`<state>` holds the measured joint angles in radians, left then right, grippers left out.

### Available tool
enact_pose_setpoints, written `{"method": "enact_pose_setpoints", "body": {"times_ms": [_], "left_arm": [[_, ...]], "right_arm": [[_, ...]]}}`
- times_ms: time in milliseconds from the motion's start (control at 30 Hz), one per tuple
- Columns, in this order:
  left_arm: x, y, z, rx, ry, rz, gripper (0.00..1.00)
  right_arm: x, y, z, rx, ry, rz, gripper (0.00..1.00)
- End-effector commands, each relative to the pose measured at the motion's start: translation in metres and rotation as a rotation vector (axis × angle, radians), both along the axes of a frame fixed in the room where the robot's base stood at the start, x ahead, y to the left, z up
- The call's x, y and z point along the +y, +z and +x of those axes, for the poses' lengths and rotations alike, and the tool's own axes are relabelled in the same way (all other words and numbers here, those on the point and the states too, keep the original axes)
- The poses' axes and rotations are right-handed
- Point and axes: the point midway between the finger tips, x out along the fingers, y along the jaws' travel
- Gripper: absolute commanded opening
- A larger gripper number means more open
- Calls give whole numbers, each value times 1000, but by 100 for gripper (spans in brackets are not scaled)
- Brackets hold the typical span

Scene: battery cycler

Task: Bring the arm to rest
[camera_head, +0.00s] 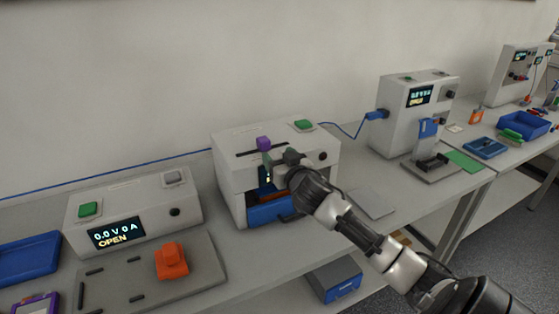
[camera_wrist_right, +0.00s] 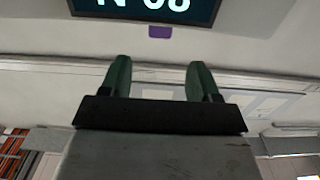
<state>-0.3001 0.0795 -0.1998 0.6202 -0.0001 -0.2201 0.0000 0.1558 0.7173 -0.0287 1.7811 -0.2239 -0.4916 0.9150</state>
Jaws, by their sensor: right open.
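My right arm (camera_head: 345,215) reaches in from the lower right in the head view. My right gripper (camera_head: 277,161) is in front of the white machine (camera_head: 232,155) with a slot in its top and a blue tray (camera_head: 268,211) low in its front. In the right wrist view the two green fingers (camera_wrist_right: 160,80) stand apart with nothing between them. A purple tab (camera_head: 263,143) shows at the machine's top slot, just beyond the fingers. In the wrist view a purple piece (camera_wrist_right: 160,31) lies under a dark display (camera_wrist_right: 145,8). The gripper covers part of the machine's front. My left gripper is not seen.
A grey unit (camera_head: 150,207) reading OPEN stands at left, with an orange block (camera_head: 171,260) on a plate before it. A taller unit (camera_head: 392,128) stands right, joined by a blue cable (camera_head: 347,132). A flat grey plate (camera_head: 372,203) lies right of the machine.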

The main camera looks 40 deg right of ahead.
Motion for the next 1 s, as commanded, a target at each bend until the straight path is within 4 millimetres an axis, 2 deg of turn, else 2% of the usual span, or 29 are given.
{"method": "enact_pose_setpoints", "body": {"times_ms": [567, 667, 767, 867, 900, 1000], "left_arm": [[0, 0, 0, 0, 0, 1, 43], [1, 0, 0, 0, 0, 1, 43], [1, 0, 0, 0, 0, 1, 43], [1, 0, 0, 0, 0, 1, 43], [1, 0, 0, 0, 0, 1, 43], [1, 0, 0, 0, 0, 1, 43]], "right_arm": [[3, -5, -2, 12, -1, 2, 62], [18, -27, -12, 73, -7, 6, 62], [47, -69, -37, 204, -13, 11, 62], [87, -117, -79, 395, -8, 11, 62], [103, -134, -99, 477, 1, 12, 62], [138, -165, -149, 666, 36, 9, 62]]}}
